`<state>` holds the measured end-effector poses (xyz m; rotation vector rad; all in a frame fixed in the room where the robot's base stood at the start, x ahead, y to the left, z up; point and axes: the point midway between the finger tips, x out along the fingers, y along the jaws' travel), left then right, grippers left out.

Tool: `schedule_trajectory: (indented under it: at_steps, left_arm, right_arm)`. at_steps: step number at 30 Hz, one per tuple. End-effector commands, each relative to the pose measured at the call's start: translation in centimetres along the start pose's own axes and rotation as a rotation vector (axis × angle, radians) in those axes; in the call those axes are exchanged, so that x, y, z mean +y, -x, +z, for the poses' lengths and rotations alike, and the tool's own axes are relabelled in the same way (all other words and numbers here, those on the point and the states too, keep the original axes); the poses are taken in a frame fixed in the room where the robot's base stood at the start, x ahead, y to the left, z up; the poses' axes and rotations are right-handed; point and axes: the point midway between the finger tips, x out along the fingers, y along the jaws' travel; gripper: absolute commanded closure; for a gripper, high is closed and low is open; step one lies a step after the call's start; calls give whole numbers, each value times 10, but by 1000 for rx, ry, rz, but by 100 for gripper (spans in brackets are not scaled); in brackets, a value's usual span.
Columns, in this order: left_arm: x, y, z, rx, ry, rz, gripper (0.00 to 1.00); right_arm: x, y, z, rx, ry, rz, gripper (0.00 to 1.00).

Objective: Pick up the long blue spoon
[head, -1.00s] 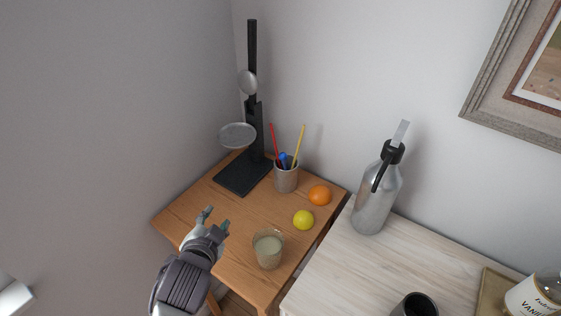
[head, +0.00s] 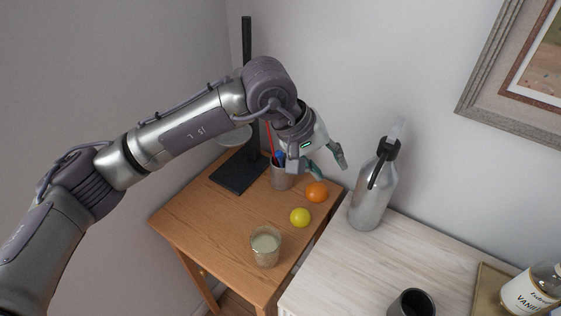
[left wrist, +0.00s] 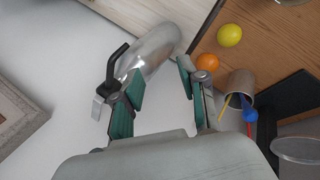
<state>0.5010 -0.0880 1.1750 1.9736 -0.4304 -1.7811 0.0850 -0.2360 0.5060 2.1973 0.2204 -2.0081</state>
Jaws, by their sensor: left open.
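The long blue spoon (head: 281,159) stands in a grey cup (head: 281,177) on the wooden table; only its blue top end shows, partly behind my left gripper. In the left wrist view the blue end (left wrist: 250,114) shows at the mouth of the cup (left wrist: 240,82), right of my fingers. My left gripper (head: 327,166) is open and empty, up and to the right of the cup. In the left wrist view its open fingers (left wrist: 160,82) have nothing between them but the bottle and wall beyond. My right gripper is not in view.
Red and yellow sticks share the cup. A black stand (head: 240,171) is to its left. An orange (head: 317,191), a lemon (head: 300,217) and a glass (head: 266,247) stand in front. A metal bottle (head: 371,190) is on the pale counter at right.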

Motion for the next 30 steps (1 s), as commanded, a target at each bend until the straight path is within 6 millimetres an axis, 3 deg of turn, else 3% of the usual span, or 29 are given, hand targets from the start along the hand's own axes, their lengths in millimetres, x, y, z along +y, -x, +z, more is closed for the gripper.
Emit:
schedule_trajectory:
  at_steps: [1, 3, 6, 9, 21, 30]
  left_arm:
    - [-16, 15, -24, 90, -73, -125, 58]
    - [-36, 33, -49, 175, -143, -271, 58]
    - [-54, 55, -70, 246, -195, -409, 58]
    - [-63, 61, -79, 273, -212, -467, 58]
    - [-93, 1, -100, 273, -212, -471, 58]
    - [-103, -21, -105, 271, -212, -471, 58]
  right_arm:
    - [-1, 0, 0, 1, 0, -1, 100]
    - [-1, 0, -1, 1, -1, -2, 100]
    - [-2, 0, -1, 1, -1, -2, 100]
    - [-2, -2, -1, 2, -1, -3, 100]
    - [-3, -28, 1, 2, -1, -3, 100]
    - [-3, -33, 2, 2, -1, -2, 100]
